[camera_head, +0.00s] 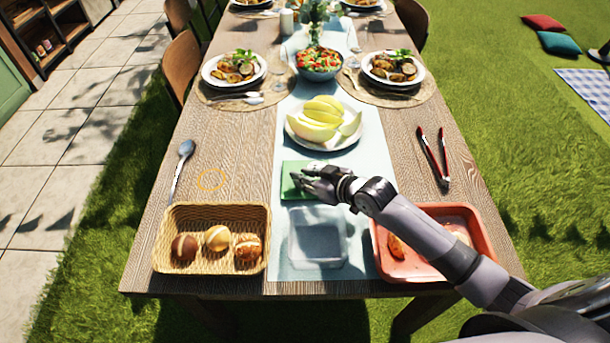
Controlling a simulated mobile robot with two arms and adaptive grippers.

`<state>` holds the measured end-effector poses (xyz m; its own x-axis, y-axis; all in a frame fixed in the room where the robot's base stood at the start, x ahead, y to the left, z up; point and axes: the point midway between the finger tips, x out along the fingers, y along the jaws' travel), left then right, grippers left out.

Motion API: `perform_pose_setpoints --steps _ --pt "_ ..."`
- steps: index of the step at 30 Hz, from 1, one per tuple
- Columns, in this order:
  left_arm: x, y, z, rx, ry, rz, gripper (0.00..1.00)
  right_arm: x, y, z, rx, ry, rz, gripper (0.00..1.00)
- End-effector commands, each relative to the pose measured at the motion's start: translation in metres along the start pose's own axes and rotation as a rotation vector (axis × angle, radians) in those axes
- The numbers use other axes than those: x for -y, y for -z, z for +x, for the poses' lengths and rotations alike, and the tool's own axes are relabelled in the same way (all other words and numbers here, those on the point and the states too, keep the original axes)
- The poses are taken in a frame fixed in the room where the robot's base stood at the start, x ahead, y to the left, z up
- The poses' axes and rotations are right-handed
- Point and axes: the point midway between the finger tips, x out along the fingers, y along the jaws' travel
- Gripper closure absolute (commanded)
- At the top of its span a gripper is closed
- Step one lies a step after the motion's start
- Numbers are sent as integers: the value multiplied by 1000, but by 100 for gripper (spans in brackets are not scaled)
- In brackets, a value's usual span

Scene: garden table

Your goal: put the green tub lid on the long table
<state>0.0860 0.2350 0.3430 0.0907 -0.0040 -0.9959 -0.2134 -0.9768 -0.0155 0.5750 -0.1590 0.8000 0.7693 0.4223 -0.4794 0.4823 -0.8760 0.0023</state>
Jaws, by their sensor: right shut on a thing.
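The green tub lid (296,192) is on or just above the pale runner of the long table (235,150), in front of the plate of melon. My right gripper (304,181) reaches in from the right and is shut on the lid at its right side. The gripper and wrist hide part of the lid, and I cannot tell whether the lid touches the runner. A clear open tub (318,238) stands on the runner nearer me. My left gripper does not show.
A bread basket (163,240) stands at the front left and a red tray (485,240) at the front right, partly behind my arm. Bare wood shows left of the runner.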

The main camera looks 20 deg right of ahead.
Motion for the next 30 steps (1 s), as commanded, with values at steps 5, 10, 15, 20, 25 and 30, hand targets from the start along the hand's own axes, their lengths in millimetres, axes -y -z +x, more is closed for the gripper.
perform_pose_setpoints --steps 5,10,15,20,25,30 --pt "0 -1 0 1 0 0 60 0 0 0 0 0 0 71" --pt "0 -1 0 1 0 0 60 0 0 0 0 0 0 61" --pt "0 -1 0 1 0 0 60 0 0 0 0 0 -1 61" --pt "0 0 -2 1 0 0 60 0 4 -2 -1 0 -1 61" --pt "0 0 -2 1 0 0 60 0 1 -24 1 0 -3 61" --pt "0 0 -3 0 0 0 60 0 1 -62 4 0 -4 61"
